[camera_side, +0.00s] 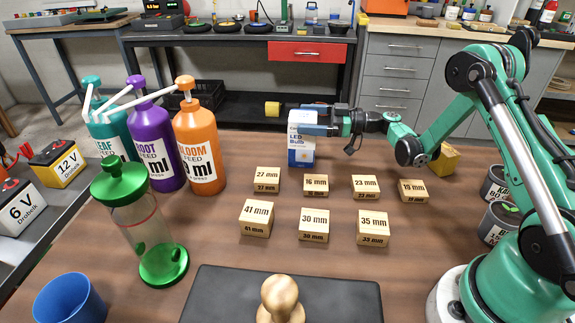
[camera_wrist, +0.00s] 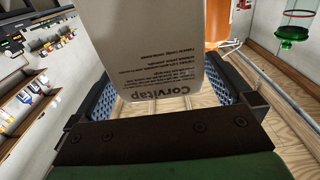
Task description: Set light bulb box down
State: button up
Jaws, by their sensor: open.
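The light bulb box (camera_side: 301,152), white and blue with LED lettering, stands upright near the back edge of the brown table (camera_side: 335,265) and appears to rest on it. My gripper (camera_side: 312,120) reaches in from the right at the height of the box's upper part. Its jaws are open, one on each side of the box. In the wrist view the pale box (camera_wrist: 160,45) fills the space between the blue-grey finger pads of my gripper (camera_wrist: 165,85), with its printed side towards the camera. The box's lower end is hard to see there.
Several wooden number blocks (camera_side: 314,225) stand in front of the box. Pump bottles, including an orange one (camera_side: 200,145), and a green-lidded glass jar (camera_side: 140,225) stand left. A blue cup (camera_side: 70,300) and dark mat (camera_side: 230,295) are at the front. A wooden block (camera_side: 444,160) lies right.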

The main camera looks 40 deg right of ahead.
jog(key=v, duration=1)
jog(key=shift+r, duration=0.15)
